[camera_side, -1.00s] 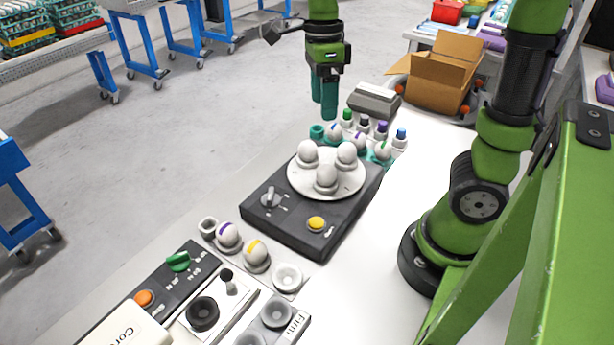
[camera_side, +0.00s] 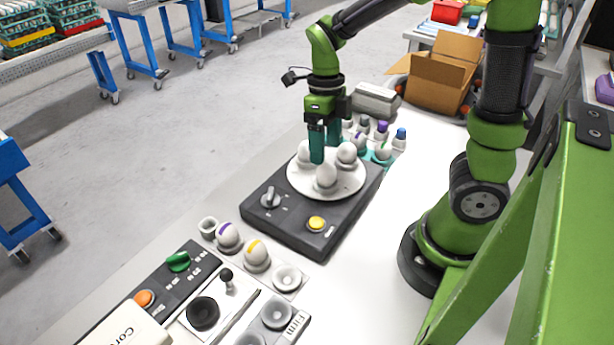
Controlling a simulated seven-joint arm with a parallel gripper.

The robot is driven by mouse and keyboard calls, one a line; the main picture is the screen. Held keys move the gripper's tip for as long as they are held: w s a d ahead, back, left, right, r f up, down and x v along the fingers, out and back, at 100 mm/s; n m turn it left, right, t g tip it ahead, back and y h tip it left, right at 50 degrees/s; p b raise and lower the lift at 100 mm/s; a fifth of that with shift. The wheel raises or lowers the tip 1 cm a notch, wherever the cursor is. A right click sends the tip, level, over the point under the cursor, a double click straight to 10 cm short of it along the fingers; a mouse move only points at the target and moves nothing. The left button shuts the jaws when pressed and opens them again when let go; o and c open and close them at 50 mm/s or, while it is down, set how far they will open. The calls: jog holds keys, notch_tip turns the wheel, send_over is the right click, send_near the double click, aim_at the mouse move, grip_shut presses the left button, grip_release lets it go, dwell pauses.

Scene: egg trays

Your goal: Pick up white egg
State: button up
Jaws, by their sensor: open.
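Three white eggs stand on a round white plate (camera_side: 345,190) on top of a dark box. One white egg (camera_side: 326,177) is at the front, one white egg (camera_side: 347,153) at the right, and one white egg (camera_side: 304,152) at the left, partly hidden by a finger. My gripper (camera_side: 325,150) is open with its teal fingers pointing down, low over the back of the plate, among the eggs. I cannot tell whether a finger touches an egg.
The dark box (camera_side: 290,222) has a knob and a yellow button. Two striped eggs, purple (camera_side: 228,236) and yellow (camera_side: 256,254), stand in cups at front left. Several coloured-cap bottles (camera_side: 381,131) and a teal tray stand behind the plate. A cardboard box (camera_side: 437,82) is at back right.

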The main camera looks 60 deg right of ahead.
aim_at(327, 165)
jog(key=shift+s+a+f, duration=0.2)
jog(key=shift+f, duration=0.75)
jog(key=shift+s+a+f, duration=0.2)
jog(key=shift+f, duration=0.7)
jog(key=shift+s+a+f, duration=0.2)
jog(key=shift+f, duration=0.75)
jog(key=c, duration=0.8)
